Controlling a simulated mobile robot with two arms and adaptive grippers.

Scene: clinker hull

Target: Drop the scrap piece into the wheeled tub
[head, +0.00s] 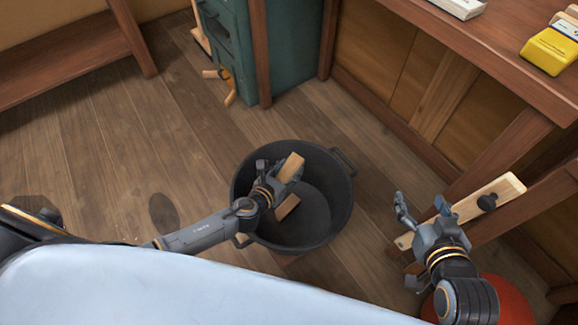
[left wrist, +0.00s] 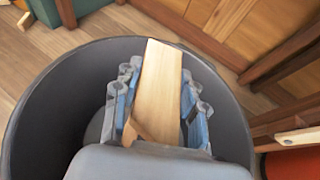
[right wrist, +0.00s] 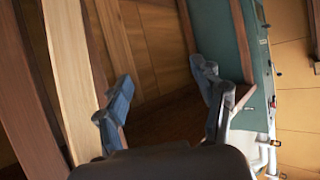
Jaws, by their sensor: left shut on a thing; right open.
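The wheeled tub (head: 340,200) is a round dark grey bucket with side handles on the floor; its wheels are hidden. My left gripper (head: 284,176) is over the tub's opening, shut on the scrap piece (head: 291,167), a light wooden block. In the left wrist view the scrap piece (left wrist: 158,85) sits between both fingers, with the tub's rim (left wrist: 40,80) around it. Another small wooden piece (head: 287,207) shows inside the tub below the gripper. My right gripper (head: 420,217) is open and empty, right of the tub; its spread fingers show in the right wrist view (right wrist: 165,95).
A wooden bench (head: 490,50) with a yellow box (head: 550,50) stands at the right. A teal cabinet (head: 285,60) stands behind. Floor on the left is clear.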

